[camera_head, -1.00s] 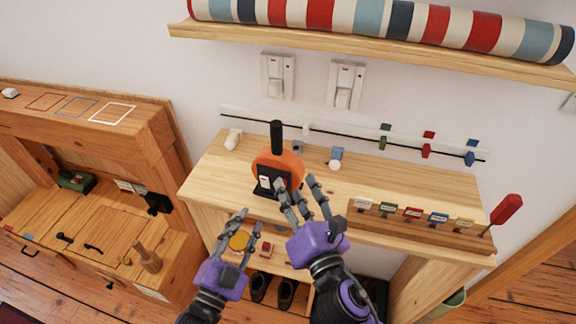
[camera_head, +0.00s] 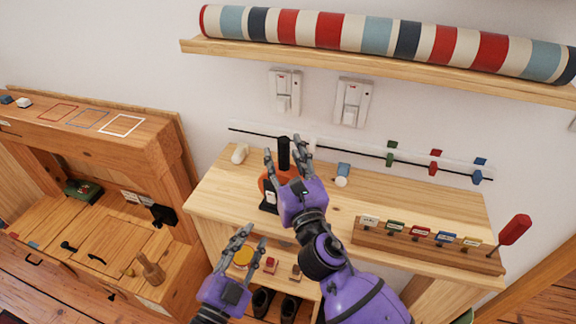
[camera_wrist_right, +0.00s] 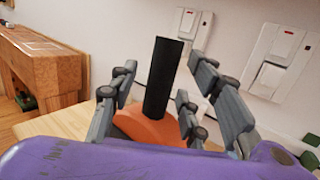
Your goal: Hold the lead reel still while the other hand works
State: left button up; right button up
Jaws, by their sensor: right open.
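The lead reel (camera_head: 264,186) has an orange round body, a black upright handle and a dark base with a white switch plate. It stands on the wooden bench top, partly hidden by my right gripper (camera_head: 284,152). My right gripper is open, its fingers spread around the reel's upper part. In the right wrist view the black handle (camera_wrist_right: 163,80) rises between the open fingers, above the orange body (camera_wrist_right: 150,128). Whether any finger touches it cannot be told. My left gripper (camera_head: 249,240) is open and empty, lower down in front of the bench's front edge.
A labelled peg rack (camera_head: 425,243) and a red screwdriver (camera_head: 515,229) are at the bench's right. A white plug (camera_head: 240,154) and a blue-and-white piece (camera_head: 342,175) stand near the back. The bench middle is clear.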

jog(key=shift+w, duration=0.1)
grip_shut()
dwell(0.3)
pick_arm(q)
jog(key=shift+c, duration=0.2)
